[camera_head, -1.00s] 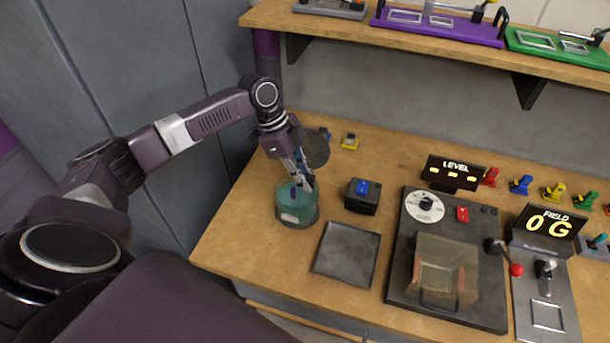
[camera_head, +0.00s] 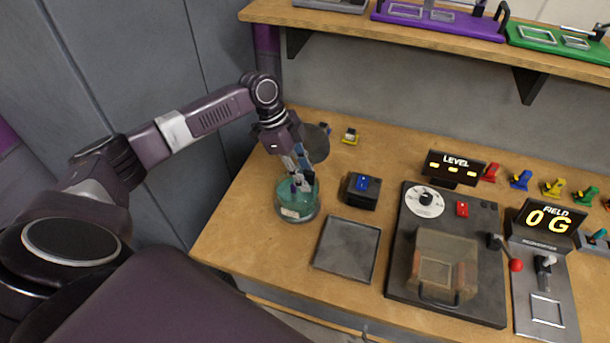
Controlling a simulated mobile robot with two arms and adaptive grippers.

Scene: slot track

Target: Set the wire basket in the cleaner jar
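The cleaner jar (camera_head: 298,210) is a round vessel with teal contents and a pale label, upright near the left end of the bench. My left gripper (camera_head: 302,185) points down over the jar's mouth, its fingertips at or just inside the rim. The wire basket is not clearly visible; something small and dark shows at the fingertips, but I cannot tell what it is. Whether the fingers are closed is too small to tell. My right gripper is not in view.
A grey tray (camera_head: 347,250) lies right of the jar, with a black box with a blue switch (camera_head: 361,191) behind it. A dark round disc (camera_head: 317,143) lies behind the gripper. A black machine with a clear cover (camera_head: 443,262) fills the right. A shelf (camera_head: 430,50) overhangs the back.

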